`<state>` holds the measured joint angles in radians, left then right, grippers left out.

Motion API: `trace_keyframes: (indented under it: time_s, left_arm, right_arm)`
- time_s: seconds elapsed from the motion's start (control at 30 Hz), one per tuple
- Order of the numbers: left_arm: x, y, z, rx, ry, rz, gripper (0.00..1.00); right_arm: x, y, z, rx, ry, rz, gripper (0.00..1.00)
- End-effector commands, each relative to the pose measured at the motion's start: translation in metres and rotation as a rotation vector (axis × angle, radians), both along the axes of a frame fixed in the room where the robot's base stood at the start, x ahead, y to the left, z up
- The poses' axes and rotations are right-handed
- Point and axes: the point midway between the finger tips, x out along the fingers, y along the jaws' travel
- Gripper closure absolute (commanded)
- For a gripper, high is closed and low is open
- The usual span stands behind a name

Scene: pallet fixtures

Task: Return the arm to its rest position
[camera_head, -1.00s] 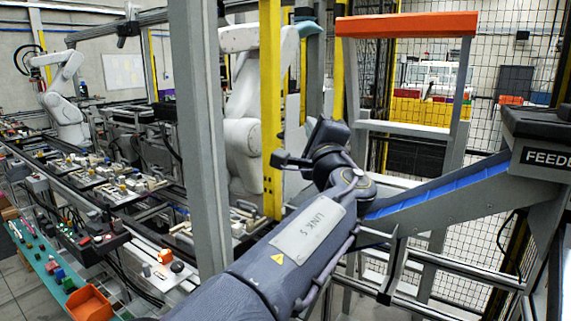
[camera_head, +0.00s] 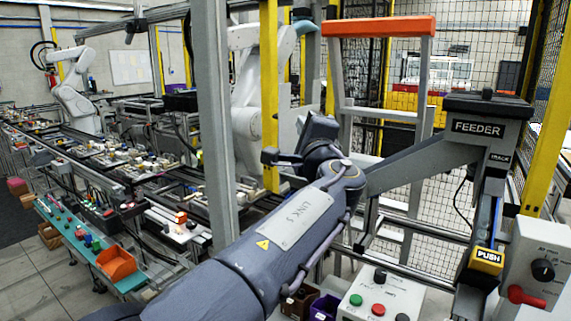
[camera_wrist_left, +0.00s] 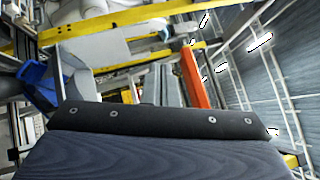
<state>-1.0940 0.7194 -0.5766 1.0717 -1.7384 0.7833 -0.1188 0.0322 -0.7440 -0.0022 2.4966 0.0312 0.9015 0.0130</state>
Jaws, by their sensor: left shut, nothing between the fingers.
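My left arm (camera_head: 285,225), dark blue-grey with a "LINK 5" plate, reaches up from the bottom middle of the head view. My left gripper (camera_head: 270,156) is at its far end, small and dark, in front of the yellow post. It is shut with nothing in it, and no object touches it. In the left wrist view a dark bar with bolts (camera_wrist_left: 160,121) and a blue-grey body fill the lower part; the fingertips are not clear there. My right gripper is not in view.
A grey post (camera_head: 212,120) and yellow post (camera_head: 269,90) stand close to the arm. The feeder (camera_head: 478,128) and its chute are at right, above a yellow PUSH block (camera_head: 487,258) and button box (camera_head: 380,300). A green bench with an orange bin (camera_head: 117,263) is lower left.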

Motion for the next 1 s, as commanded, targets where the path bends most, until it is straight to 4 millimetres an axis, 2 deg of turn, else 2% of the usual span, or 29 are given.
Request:
trace_keyframes:
  time_s: [0.03,0.23,0.37,0.47,0.57,0.67,0.7,0.77,0.8,0.87,0.9,0.97,1.0]
  left_arm:
    - [0.004,0.013,-0.006,-0.02,0.02,0.013,1.0]
    - [0.012,0.055,-0.027,-0.119,0.103,0.048,1.0]
    - [0.016,0.095,-0.049,-0.216,0.18,0.083,1.0]
    - [0.014,0.131,-0.072,-0.315,0.252,0.117,1.0]
    - [0.006,0.177,-0.102,-0.454,0.342,0.162,1.0]
    - [-0.018,0.232,-0.145,-0.652,0.459,0.223,1.0]
    - [-0.033,0.252,-0.163,-0.745,0.508,0.249,1.0]
    - [-0.061,0.277,-0.191,-0.888,0.578,0.289,1.0]
    - [-0.082,0.291,-0.209,-0.987,0.623,0.315,1.0]
    - [-0.118,0.306,-0.234,-1.14,0.684,0.352,1.0]
    - [-0.144,0.313,-0.25,-1.243,0.721,0.375,1.0]
    - [-0.184,0.316,-0.271,-1.397,0.771,0.41,1.0]
    - [-0.212,0.315,-0.285,-1.499,0.799,0.433,1.0]
  right_arm:
    - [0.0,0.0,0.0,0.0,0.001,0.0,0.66]
    - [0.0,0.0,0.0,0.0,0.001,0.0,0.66]
    - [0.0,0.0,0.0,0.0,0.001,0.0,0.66]
    - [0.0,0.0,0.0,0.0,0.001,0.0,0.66]
    - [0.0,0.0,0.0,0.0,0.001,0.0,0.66]
    - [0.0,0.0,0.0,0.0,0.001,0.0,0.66]
    - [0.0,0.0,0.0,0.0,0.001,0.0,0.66]
    - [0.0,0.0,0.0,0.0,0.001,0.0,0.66]
    - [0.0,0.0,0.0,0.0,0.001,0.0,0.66]
    - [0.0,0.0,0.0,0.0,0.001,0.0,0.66]
    - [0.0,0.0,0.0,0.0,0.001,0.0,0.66]
    - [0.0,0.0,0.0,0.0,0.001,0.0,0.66]
    - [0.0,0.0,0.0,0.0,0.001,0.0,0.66]
